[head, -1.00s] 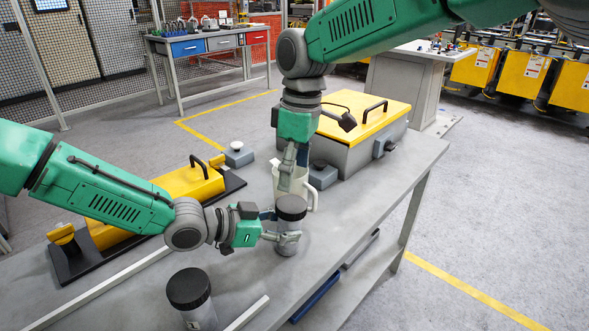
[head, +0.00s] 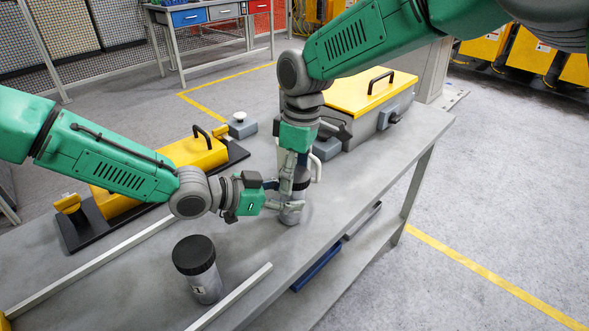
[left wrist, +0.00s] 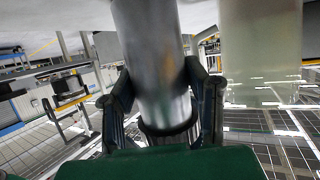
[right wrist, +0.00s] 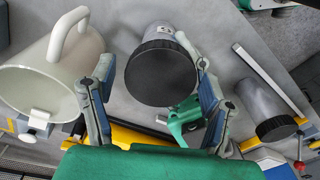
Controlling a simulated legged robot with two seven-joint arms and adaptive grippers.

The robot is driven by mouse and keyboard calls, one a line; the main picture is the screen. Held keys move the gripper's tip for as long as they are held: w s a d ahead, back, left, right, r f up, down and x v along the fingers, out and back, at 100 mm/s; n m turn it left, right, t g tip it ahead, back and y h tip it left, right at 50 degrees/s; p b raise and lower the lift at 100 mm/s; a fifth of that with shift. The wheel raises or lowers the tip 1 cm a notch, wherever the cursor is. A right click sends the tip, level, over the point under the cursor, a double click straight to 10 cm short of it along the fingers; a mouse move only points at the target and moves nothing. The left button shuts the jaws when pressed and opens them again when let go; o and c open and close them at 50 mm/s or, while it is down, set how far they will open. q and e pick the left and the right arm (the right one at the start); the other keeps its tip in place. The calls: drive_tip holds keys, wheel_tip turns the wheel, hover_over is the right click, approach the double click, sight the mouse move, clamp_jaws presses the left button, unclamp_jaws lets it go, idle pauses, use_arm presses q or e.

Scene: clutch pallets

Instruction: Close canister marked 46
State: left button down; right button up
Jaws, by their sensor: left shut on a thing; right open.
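A grey canister (head: 290,214) with a black lid (right wrist: 162,74) stands upright on the bench; its marking is not readable. My left gripper (head: 291,206) is shut around its body, which also shows between the fingers in the left wrist view (left wrist: 150,60). My right gripper (head: 294,170) points down from above, open, with its fingers on either side of the lid (right wrist: 155,92). Whether they touch the lid cannot be told. A second canister (head: 205,284) with a black lid stands nearer the front; its label is only partly visible.
A white pitcher (right wrist: 45,75) stands close behind the held canister, beside a right finger. A yellow-topped grey box (head: 370,92) is at the back right. A yellow-handled device on a black base (head: 100,235) is at the left. Pale rails (head: 235,295) lie near the second canister.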

use_arm(q)
drive_tip(key=shift+s+f, duration=0.1)
drive_tip(key=shift+f, duration=0.1)
use_arm(e)
drive_tip(key=c, duration=1.2)
drive_tip(key=m, duration=0.4)
drive_tip(key=shift+m, duration=0.4)
drive_tip(key=o, duration=1.3)
drive_tip(key=shift+c, duration=0.2)
drive_tip(key=shift+w+d+r, duration=0.1)
drive_tip(key=shift+r, duration=1.05)
drive_tip(key=shift+d+r, duration=0.1)
drive_tip(key=shift+r, duration=1)
drive_tip(key=shift+c, duration=0.3)
